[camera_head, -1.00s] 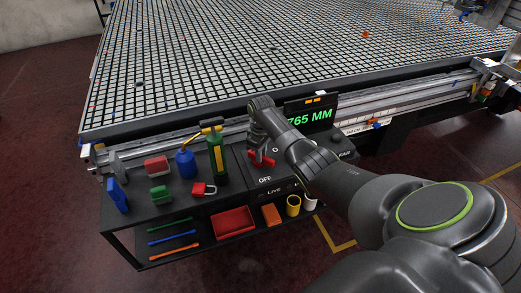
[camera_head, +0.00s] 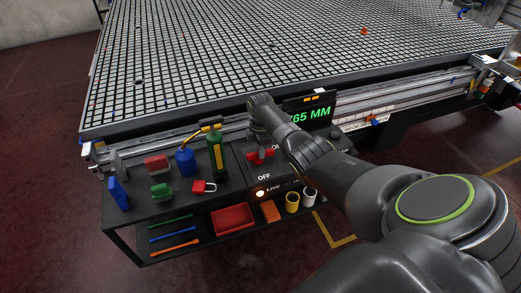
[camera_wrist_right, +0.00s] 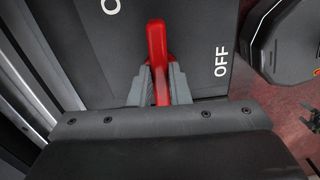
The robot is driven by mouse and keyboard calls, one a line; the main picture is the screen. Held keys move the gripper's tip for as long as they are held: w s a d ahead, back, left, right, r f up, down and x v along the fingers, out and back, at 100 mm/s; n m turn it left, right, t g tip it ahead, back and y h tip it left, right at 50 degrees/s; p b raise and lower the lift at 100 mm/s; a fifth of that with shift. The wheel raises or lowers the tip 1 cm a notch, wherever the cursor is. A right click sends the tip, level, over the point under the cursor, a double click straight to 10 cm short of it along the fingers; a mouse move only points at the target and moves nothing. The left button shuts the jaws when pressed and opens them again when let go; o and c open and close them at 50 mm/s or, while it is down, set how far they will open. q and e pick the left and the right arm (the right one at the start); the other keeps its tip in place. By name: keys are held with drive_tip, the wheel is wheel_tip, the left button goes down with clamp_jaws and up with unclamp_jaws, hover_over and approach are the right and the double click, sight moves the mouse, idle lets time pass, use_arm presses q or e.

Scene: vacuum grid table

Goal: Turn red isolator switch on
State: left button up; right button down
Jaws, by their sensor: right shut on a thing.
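The red isolator switch (camera_head: 261,155) sits on a dark panel (camera_head: 247,171) with an OFF label below it. In the right wrist view its red handle (camera_wrist_right: 157,45) stands between an "O" marking at the upper left, cut by the frame edge, and the OFF label at the right. My right gripper (camera_wrist_right: 158,82) is shut on the handle, one finger on each side. In the head view my right gripper (camera_head: 262,147) is at the switch and partly covers it. An orange-white lamp (camera_head: 260,193) glows beside the LIVE label. My left gripper is not in view.
Left of the switch stand a green-yellow cylinder (camera_head: 216,155), a blue bottle (camera_head: 186,162) and a red padlock (camera_head: 203,187). A display (camera_head: 310,113) reading 765 MM stands behind my right arm. A shelf below holds a red tray (camera_head: 233,220) and cups.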

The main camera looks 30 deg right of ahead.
drive_tip(key=shift+w+n, duration=0.1)
drive_tip(key=shift+n, duration=0.5)
drive_tip(key=c, duration=1.4)
unclamp_jaws()
drive_tip(key=shift+o, duration=0.2)
wheel_tip(320, 180, up, 18)
drive_tip(key=shift+f, duration=0.25)
